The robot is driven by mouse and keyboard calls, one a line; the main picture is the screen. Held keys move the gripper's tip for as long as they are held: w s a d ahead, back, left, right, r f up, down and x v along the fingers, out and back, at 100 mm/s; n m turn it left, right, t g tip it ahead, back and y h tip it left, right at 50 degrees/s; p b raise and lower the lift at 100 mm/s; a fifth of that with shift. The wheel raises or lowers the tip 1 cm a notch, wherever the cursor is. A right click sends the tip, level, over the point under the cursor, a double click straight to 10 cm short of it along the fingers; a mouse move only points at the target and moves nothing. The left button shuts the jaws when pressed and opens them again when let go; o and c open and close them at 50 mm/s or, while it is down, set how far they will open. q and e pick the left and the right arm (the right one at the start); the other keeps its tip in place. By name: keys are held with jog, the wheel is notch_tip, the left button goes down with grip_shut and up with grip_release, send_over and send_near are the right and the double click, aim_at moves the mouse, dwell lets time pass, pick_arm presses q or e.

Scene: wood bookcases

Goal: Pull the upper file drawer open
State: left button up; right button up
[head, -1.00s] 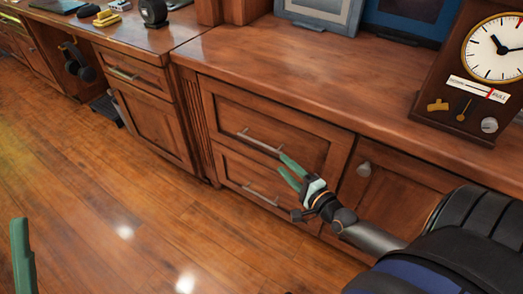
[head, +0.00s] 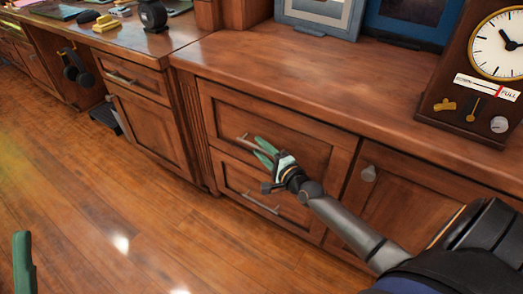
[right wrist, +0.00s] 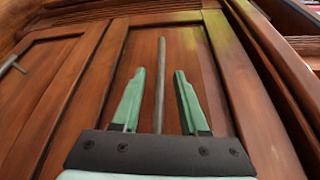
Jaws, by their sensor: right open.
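The upper file drawer (head: 310,140) is a shut wooden front with a long metal bar handle (head: 243,137), partly hidden behind my right gripper (head: 257,147). My right gripper is open, with its green fingers at the handle. In the right wrist view, the handle (right wrist: 161,50) runs lengthwise between the two spread fingers of the gripper (right wrist: 160,73), with a gap on each side. The drawer front (right wrist: 145,50) lies behind them. One green finger of my left gripper (head: 23,262) shows at the lower left edge, away from the cabinet; its opening cannot be seen.
A lower drawer with its own bar handle (head: 260,203) sits just below. A clock (head: 485,70) and picture frames (head: 320,15) stand on the countertop (head: 290,75). The wood floor (head: 130,215) in front is clear.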

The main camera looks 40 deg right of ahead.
grip_shut()
dwell(0.3)
dwell(1.1)
